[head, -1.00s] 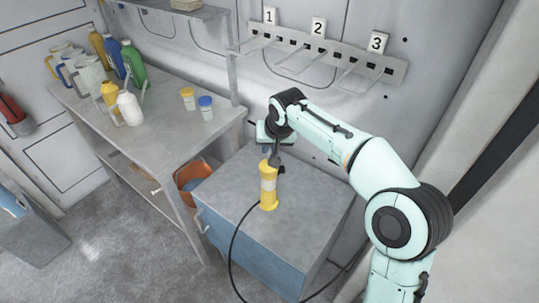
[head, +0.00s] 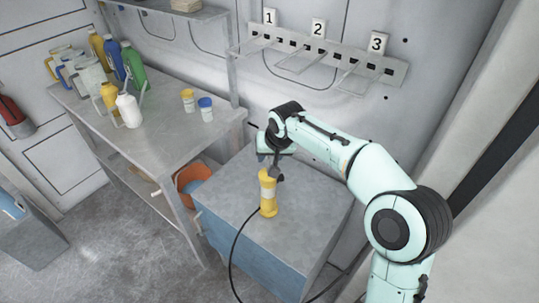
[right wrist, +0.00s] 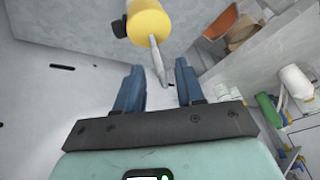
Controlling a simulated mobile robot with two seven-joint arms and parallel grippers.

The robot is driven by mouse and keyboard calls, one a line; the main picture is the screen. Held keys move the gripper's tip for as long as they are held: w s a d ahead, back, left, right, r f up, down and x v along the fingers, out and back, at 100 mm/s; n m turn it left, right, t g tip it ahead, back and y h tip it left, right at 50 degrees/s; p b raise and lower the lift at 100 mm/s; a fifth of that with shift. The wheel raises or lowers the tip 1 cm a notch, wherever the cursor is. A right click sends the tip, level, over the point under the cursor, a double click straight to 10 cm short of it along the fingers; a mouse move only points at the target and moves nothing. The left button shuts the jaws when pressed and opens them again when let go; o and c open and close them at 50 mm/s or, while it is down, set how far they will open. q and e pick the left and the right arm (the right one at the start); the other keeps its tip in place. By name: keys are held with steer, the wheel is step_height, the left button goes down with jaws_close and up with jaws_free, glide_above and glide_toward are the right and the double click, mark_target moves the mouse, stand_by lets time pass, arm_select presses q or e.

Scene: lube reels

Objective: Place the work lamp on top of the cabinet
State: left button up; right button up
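The yellow work lamp (head: 268,195) stands upright on the grey top of the cabinet (head: 305,205). A pale band circles its middle, and a black cable runs from its base over the cabinet's front edge. My right gripper (head: 277,172) is at the lamp's upper end, on its far side. In the right wrist view, its two blue fingers (right wrist: 159,72) are spread apart. The lamp's yellow end (right wrist: 150,22) lies beyond the fingertips, and its thin grey hook (right wrist: 159,62) points into the gap without visible contact. My left gripper is not in view.
A grey workbench (head: 165,125) with bottles and small tubs stands left of the cabinet. An orange bucket (head: 190,178) is beside the cabinet. A numbered rack (head: 320,55) is on the wall behind. The cabinet top around the lamp is clear.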

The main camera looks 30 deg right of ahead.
steer(key=p+v, duration=0.1)
steer(key=v, duration=1.1)
steer(key=shift+r, duration=0.15)
